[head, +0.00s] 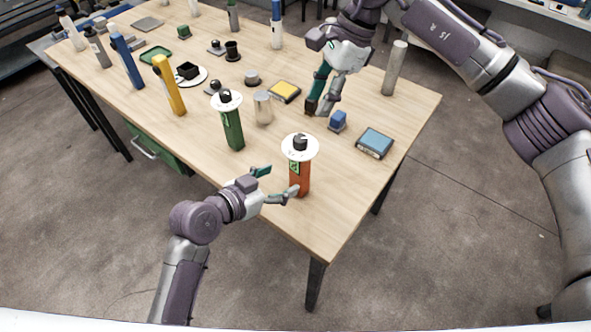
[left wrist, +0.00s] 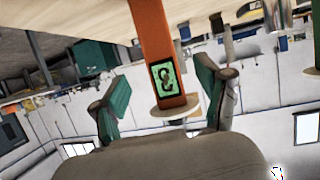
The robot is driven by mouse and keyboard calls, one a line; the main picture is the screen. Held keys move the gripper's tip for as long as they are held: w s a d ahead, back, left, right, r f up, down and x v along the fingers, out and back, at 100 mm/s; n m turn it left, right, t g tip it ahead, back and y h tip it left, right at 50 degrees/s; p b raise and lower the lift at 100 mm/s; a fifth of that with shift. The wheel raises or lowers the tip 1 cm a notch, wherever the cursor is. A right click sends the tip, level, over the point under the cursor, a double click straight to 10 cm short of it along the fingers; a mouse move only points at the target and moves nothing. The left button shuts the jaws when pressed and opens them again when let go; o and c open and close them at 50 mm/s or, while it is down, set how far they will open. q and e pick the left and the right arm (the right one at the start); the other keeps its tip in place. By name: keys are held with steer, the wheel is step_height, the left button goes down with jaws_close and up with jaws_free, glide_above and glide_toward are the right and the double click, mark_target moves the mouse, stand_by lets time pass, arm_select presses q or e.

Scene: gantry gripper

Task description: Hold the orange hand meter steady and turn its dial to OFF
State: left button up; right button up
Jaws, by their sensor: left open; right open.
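The orange hand meter (head: 305,183) stands upright near the table's front corner. A white disc (head: 313,154) with a black dial knob (head: 300,142) tops it; I cannot read the marks or the dial's setting. My left gripper (head: 279,185) is open beside the meter, at its lower left. In the left wrist view, the meter's orange body (left wrist: 155,38) with a green display shows upside down between the spread fingers, with no clear contact; the dial is mostly hidden behind its disc. My right gripper (head: 319,108) is open and empty, above the table behind the meter.
A green meter (head: 233,130) with a similar dial stands left of the orange one. A white cylinder (head: 263,108), blue block (head: 338,121), blue-topped box (head: 374,142) and yellow-topped box (head: 285,91) stand nearby. A grey cylinder (head: 395,68) stands near the right edge.

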mark_target(294, 173)
arm_select(q)
steer(key=x, duration=0.8)
